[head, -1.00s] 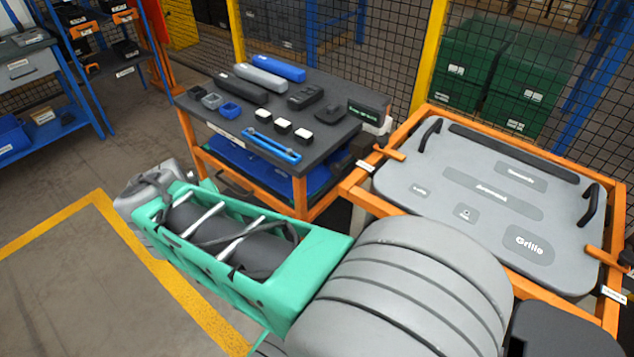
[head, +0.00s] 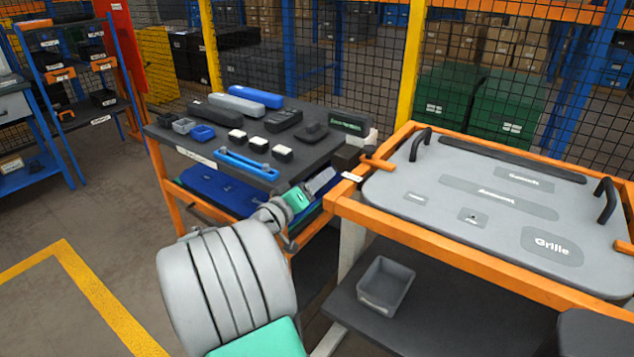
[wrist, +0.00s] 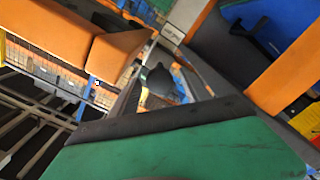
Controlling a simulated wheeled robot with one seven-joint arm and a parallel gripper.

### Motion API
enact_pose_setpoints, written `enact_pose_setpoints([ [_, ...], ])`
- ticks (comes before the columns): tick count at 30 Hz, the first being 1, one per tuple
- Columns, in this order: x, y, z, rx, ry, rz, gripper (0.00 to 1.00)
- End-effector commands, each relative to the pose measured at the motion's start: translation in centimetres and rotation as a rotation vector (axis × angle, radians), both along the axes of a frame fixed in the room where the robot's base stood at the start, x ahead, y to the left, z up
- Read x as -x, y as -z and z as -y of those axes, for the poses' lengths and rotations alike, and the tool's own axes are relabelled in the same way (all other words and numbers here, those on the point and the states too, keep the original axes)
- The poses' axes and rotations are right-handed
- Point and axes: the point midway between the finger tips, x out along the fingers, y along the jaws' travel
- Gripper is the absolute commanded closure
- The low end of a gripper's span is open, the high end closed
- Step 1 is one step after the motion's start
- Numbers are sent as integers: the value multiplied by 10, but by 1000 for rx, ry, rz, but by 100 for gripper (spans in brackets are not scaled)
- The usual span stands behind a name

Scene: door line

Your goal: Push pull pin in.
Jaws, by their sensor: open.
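The fixture with the grey Grille plate (head: 470,200) stands at the right in the head view. An orange T-shaped pull pin (head: 378,163) sticks out at its left side, above a small white label. A similar orange piece (head: 625,247) shows at the right edge. My gripper (head: 350,151) is at the end of my arm, just left of the left pin, between the tool table and the fixture. Its dark fingers are small here, and contact with the pin cannot be told. In the wrist view my gripper (wrist: 172,50) is open, with dark fingers either side and orange bars nearby.
The tool table (head: 215,158) with several parts and a blue handle (head: 245,165) is close left of my gripper. A grey bin (head: 386,285) sits on the fixture's lower shelf. A mesh fence (head: 300,60) runs behind. Floor at the left is free.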

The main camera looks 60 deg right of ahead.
Motion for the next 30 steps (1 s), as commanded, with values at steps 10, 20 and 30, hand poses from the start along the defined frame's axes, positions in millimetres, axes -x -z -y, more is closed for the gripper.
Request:
enact_pose_setpoints([
  [10,0,0,2,-1,-1,1,53],
  [20,0,0,1,-1,-1,1,80],
  [30,0,0,1,-1,-1,1,100],
])
